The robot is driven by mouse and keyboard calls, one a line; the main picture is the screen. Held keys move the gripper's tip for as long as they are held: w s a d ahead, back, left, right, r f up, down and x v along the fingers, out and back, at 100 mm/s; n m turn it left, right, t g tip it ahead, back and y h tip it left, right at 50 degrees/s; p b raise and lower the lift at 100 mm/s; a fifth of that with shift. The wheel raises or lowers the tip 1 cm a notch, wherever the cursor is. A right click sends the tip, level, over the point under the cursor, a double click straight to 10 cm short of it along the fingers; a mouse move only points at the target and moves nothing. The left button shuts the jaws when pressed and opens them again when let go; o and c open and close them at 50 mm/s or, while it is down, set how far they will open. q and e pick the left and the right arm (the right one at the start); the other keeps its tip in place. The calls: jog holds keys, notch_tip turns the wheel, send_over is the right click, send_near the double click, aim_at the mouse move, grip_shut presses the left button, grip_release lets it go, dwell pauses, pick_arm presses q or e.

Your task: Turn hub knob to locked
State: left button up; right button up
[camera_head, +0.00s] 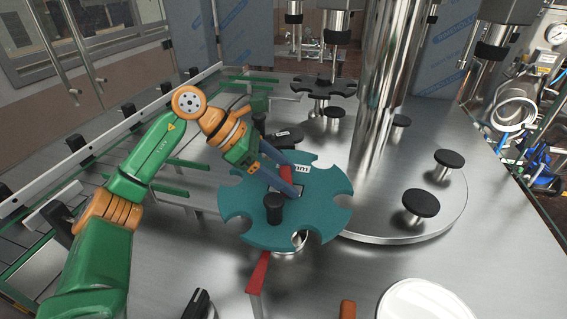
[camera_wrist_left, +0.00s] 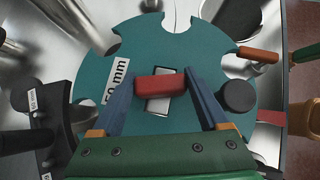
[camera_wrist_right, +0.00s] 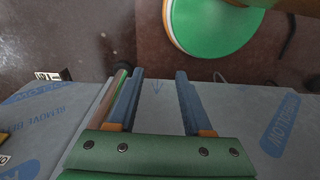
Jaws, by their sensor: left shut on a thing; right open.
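My right gripper (camera_wrist_right: 160,90) is open and empty, away from the wheel.
A black post (camera_head: 273,209) stands on the wheel close to my left fingers. A red handle (camera_head: 259,274) is in front of the wheel. A steel column (camera_head: 385,100) and black-capped posts (camera_head: 421,203) stand to the right. A green disc (camera_wrist_right: 215,22) lies beyond my right gripper.

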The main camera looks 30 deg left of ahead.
pick_arm(q)
jog(key=shift+m+g+h+p, duration=0.4)
jog(key=shift+m+g+p, duration=0.6)
jog(key=shift+m+p, duration=0.35)
jog(key=shift+m, duration=0.25)
jog(key=shift+f, duration=0.15)
jog(key=o, duration=1.1)
jog(key=shift+o, duration=0.7)
jog(key=shift+d, duration=0.15)
jog(key=v, duration=0.7)
jog(key=shift+w+b, duration=0.1)
jog(key=shift+b, duration=0.2)
